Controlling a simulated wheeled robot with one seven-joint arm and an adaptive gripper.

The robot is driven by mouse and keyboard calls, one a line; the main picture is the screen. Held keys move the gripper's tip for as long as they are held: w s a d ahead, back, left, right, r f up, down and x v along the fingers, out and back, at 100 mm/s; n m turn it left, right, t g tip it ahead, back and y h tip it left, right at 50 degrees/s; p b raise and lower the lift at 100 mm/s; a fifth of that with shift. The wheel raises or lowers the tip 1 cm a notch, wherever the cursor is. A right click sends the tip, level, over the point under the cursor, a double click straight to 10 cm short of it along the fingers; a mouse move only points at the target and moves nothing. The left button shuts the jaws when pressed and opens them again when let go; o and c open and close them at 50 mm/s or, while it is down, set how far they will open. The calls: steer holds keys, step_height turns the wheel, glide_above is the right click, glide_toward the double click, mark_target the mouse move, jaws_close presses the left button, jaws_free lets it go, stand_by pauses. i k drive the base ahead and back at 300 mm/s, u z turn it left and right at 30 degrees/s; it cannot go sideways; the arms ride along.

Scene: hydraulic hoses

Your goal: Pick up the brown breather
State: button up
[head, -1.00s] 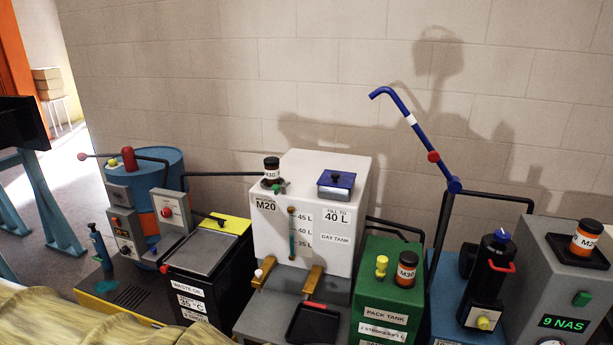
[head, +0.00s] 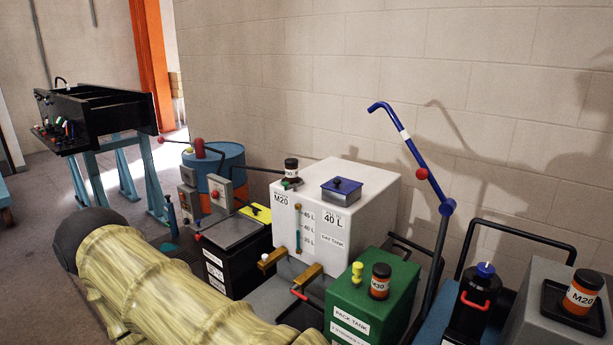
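No plainly brown breather stands out. Several jar-like canisters with dark caps and an orange band are in the head view. One marked M30 (head: 380,282) stands upright on the green pack tank (head: 345,305). One marked M20 (head: 583,293) stands in a black tray at the right. I cannot tell which is the brown breather. My gripper is not in view.
A blue lever pole (head: 425,173) rises between the pack tank and a black canister with a red handle (head: 477,295). A black waste bin (head: 235,262) and blue drum (head: 220,165) stand left. A black-topped bench (head: 100,110) stands far left, with open floor nearby.

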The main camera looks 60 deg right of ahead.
mark_target(291, 163)
steer(key=z, duration=1.3)
